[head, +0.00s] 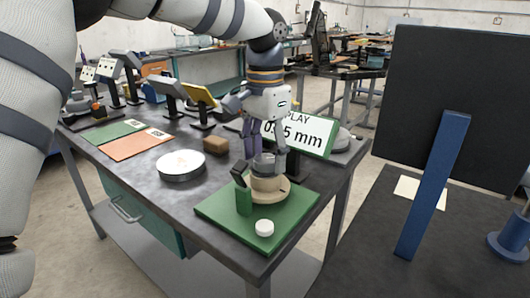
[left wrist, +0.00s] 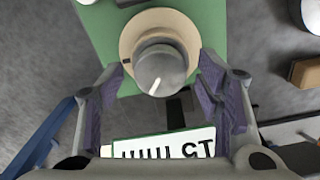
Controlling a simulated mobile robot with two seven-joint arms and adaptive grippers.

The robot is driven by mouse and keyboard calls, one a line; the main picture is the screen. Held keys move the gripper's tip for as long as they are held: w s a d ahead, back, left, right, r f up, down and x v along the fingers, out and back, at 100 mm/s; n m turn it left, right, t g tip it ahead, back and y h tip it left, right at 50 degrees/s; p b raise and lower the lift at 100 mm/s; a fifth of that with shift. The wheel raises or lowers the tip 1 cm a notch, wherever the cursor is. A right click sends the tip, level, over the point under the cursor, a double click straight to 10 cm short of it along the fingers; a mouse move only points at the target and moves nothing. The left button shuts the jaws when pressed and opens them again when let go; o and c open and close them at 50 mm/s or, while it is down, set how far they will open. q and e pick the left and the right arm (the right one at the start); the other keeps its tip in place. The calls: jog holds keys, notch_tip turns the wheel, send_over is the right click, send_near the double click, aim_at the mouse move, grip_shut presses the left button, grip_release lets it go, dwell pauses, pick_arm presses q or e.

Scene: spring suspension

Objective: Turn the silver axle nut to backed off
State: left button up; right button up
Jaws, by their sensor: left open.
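The silver axle nut (head: 265,160) sits on top of a beige round hub (head: 268,188) on the green board (head: 215,211). In the left wrist view the nut (left wrist: 162,66) is a grey round cap with a short white mark on its near edge, above the beige hub ring (left wrist: 128,40). My left gripper (head: 264,153) points down over the nut. In the left wrist view, its two purple-padded fingers (left wrist: 158,84) are spread on either side of the nut, with visible gaps. The gripper is open and empty. My right gripper is not in view.
A display (head: 318,135) reading in mm stands behind the hub, partly hidden by my gripper. A white-topped disc (head: 181,165) and brown block (head: 215,145) lie left. A dark panel (head: 450,100) stands right.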

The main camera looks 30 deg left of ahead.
pick_arm(q)
jog(key=c, duration=1.2)
jog(key=shift+n, duration=0.3)
jog(key=n, duration=0.3)
jog(key=shift+n, duration=2.1)
jog(key=o, duration=1.2)
jog(key=shift+n, duration=0.3)
